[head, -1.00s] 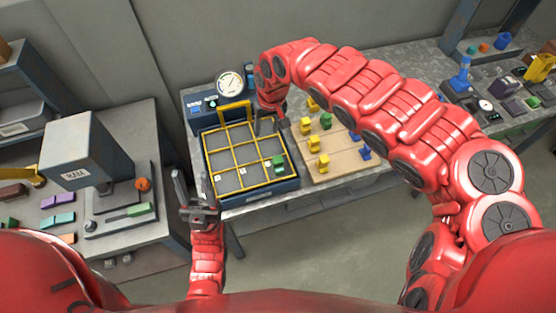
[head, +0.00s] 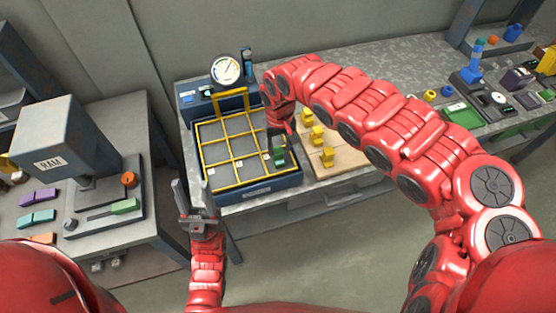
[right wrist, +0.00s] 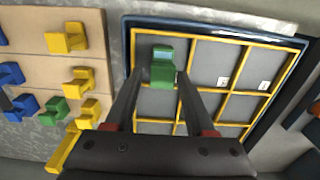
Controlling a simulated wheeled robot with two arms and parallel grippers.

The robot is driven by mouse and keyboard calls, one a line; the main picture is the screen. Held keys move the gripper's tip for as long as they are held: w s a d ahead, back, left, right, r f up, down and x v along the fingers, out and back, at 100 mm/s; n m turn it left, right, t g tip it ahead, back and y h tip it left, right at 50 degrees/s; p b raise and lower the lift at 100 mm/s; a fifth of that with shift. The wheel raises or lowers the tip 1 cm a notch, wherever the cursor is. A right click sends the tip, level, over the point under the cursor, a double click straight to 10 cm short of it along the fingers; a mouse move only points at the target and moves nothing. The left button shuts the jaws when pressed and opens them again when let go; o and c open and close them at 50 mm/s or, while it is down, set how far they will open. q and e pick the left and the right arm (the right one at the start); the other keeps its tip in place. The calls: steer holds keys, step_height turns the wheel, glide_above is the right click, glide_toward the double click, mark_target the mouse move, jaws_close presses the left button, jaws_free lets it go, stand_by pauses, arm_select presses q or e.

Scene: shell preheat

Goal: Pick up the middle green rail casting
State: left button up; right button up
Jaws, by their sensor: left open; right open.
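A green rail casting (head: 280,157) stands in a corner cell of the yellow-gridded tray (head: 254,192), in the near right corner in the head view. In the right wrist view this green casting (right wrist: 163,70) shows just beyond and between the fingertips. My right gripper (head: 282,135) is open, low over that corner; I cannot tell whether it touches the casting. My left gripper (head: 192,185) is open and empty, in front of the tray's left side.
A gauge (head: 226,70) stands behind the tray. A press marked RAM (head: 45,140), with a green piece (head: 123,206) on it, stands at left.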

mark_target(278, 152)
steer(key=shift+a+f+b, duration=0.15)
steer(key=shift+f+b, duration=0.3)
steer(key=shift+f, duration=2.15)
jaws_close()
